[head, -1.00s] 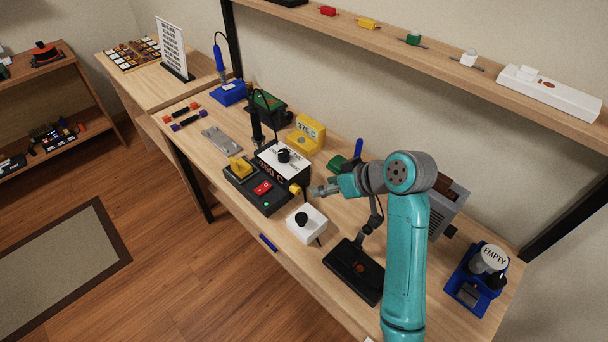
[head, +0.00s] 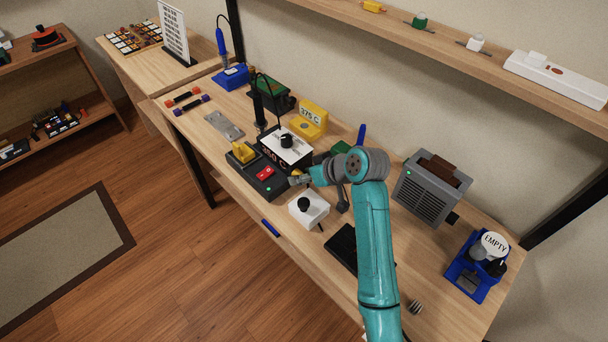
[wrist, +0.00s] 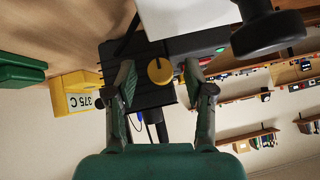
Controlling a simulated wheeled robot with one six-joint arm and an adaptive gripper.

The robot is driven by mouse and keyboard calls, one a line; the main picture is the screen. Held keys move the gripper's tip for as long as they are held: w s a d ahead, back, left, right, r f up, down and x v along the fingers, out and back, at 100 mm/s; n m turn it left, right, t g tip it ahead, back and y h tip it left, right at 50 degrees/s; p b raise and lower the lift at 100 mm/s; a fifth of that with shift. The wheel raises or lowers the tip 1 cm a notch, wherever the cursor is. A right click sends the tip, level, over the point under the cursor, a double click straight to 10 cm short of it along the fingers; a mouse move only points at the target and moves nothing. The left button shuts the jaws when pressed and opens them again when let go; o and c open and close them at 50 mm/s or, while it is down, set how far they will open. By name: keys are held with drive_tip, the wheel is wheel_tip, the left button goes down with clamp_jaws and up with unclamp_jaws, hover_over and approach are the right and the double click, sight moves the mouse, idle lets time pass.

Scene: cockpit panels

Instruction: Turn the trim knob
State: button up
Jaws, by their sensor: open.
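The trim knob appears to be the round yellow knob (wrist: 159,71) on the side of the black soldering station (head: 268,184). In the wrist view it shows face-on with a dark mark on it. My gripper (wrist: 159,82) is open, with one finger on each side of the knob in the picture and a clear gap on both sides. I cannot tell how deep the fingertips reach around it. In the head view my gripper (head: 301,178) is at the station's right end and mostly hides the knob.
A white box (head: 309,210) with a black knob stands just in front of my gripper. A yellow block marked 375 C (head: 309,120) is behind the station. A grey vented unit (head: 428,190) and a blue stand (head: 470,275) are to the right.

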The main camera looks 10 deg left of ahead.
clamp_jaws()
idle(0.3)
drive_tip(key=shift+w+d+m+g+y, duration=0.1)
drive_tip(key=shift+m+g+y, duration=0.3)
drive_tip(key=shift+g+y, duration=0.15)
drive_tip(key=shift+w+d+m+g+y, duration=0.1)
drive_tip(key=shift+m+g+y, duration=0.35)
drive_tip(key=shift+y, duration=0.1)
drive_tip(key=shift+w+f+m+g+y, duration=0.1)
drive_tip(key=shift+f+m+g+y, duration=0.05)
drive_tip(key=shift+m+g+y, duration=0.55)
unclamp_jaws()
